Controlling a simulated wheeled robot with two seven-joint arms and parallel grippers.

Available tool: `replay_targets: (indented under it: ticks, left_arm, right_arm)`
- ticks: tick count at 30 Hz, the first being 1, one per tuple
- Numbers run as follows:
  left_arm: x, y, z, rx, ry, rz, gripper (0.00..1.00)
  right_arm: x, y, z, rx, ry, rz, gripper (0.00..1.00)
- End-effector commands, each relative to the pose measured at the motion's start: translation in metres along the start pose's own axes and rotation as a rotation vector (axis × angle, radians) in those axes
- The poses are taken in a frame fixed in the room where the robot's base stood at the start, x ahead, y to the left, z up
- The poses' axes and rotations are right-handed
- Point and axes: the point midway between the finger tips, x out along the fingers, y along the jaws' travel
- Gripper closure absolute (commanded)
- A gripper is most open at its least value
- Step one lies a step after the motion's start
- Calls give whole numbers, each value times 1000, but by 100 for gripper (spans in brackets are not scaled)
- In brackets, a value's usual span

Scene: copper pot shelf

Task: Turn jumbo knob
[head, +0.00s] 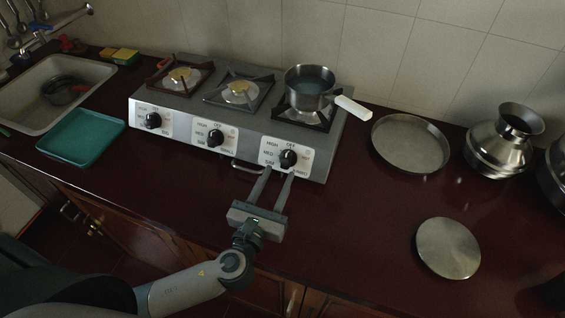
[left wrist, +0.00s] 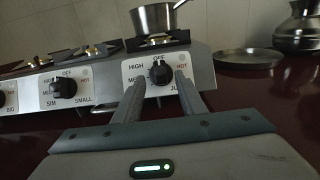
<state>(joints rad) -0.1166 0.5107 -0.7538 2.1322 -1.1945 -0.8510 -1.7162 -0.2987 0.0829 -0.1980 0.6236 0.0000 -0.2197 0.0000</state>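The jumbo knob (head: 288,158) is a round black knob on the right-hand white panel of the three-burner stove (head: 234,168). It also shows in the left wrist view (left wrist: 159,74), between my fingertips in the picture, with labels around it. My left gripper (head: 277,173) is open, its two fingers pointing at the knob from the front and slightly below. I cannot tell whether the fingertips touch the knob. The panel's lower label is partly hidden by a finger. My right gripper is not in view.
A steel pot (head: 309,88) with a white handle stands on the right burner. Two other knobs (head: 215,138) (head: 152,120) sit to the left. A round pan (head: 410,143), a metal jar (head: 500,145) and a metal disc (head: 448,248) stand right. A teal tray (head: 82,137) lies left, by the sink (head: 50,90).

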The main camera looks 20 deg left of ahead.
Motion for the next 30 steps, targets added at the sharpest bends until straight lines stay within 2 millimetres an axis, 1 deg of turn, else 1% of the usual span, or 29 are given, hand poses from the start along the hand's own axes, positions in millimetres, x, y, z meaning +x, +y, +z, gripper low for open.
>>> replay_targets:
  ticks: [1,3,6,9,13,21,22,23,24,26,27,30]
  left_arm:
    - [9,0,3,2,-2,1,62]
    - [19,0,3,1,-2,0,62]
    - [30,0,2,1,-1,-1,62]
    - [37,0,1,1,0,-1,62]
    - [42,0,1,-1,0,-1,62]
    - [42,0,0,0,0,-1,62]
    - [42,0,0,0,0,-1,67]
    - [42,0,0,0,0,-1,74]
    - [42,0,0,0,0,-1,84]
    - [42,0,0,0,0,-1,98]
    - [42,0,0,0,0,-1,100]
    - [42,0,0,0,0,-1,100]
  right_arm:
    - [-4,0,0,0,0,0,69]
    - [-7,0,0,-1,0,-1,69]
    - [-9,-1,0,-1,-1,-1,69]
    - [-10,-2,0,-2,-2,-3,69]
    - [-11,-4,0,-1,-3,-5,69]
    - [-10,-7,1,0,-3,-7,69]
    - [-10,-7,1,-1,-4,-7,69]
    - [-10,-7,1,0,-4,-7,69]
    - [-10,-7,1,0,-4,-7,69]
    - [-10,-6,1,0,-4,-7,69]
    - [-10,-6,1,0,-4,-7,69]
    - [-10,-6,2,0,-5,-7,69]
